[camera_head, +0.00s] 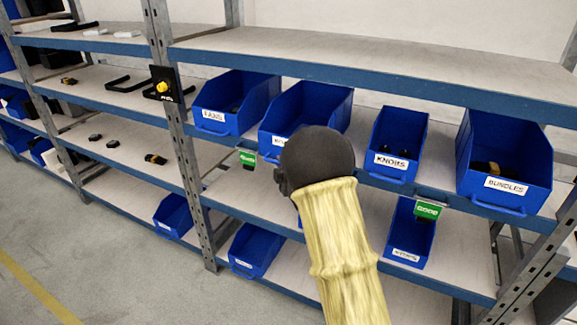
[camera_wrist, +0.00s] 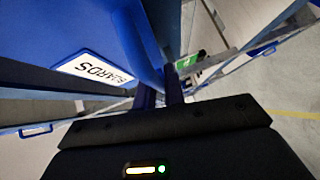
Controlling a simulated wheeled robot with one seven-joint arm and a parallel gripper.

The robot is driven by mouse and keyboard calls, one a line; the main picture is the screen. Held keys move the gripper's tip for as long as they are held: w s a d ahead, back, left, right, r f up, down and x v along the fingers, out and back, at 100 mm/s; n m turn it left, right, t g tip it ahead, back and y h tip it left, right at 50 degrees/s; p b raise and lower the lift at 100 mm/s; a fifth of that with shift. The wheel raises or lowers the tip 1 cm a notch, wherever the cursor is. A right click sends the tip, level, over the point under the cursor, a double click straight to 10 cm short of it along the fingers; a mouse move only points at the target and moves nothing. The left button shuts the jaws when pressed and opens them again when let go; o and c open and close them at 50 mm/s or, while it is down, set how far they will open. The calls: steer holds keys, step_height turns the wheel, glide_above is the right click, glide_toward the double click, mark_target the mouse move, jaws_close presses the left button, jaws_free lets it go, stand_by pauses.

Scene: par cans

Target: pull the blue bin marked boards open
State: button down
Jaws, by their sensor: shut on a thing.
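The blue bin marked BOARDS (camera_wrist: 110,35) fills the upper left of the wrist view, with its white label upside down. In the head view, the blue bin behind my arm (camera_head: 318,100) is in the middle of the upper bin row; its label is mostly hidden. My gripper (camera_wrist: 172,88) is shut at the front of the boards bin, its narrow fingers on the bin's blue front part. The exact grip is hard to see. In the head view my dark wrist and yellow-sleeved arm hide the fingers.
Blue bins marked KNOBS (camera_head: 395,145) and BUNDLES (camera_head: 505,165) stand to the right, and another bin (camera_head: 235,103) to the left. Green tags (camera_head: 428,210) hang on the shelf edge. A metal upright (camera_head: 180,130) stands left. Open floor (camera_head: 90,245) lies at lower left.

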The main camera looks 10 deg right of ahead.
steer(key=s+a+b, duration=0.4)
steer(key=s+a, duration=0.2)
steer(key=s, duration=0.2)
steer(key=shift+s, duration=0.4)
steer(key=shift+a+f, duration=0.1)
steer(key=c, duration=1.5)
jaws_free()
steer(key=shift+b+v, duration=3.6)
steer(key=shift+v, duration=5)
steer(key=shift+s+a, duration=0.1)
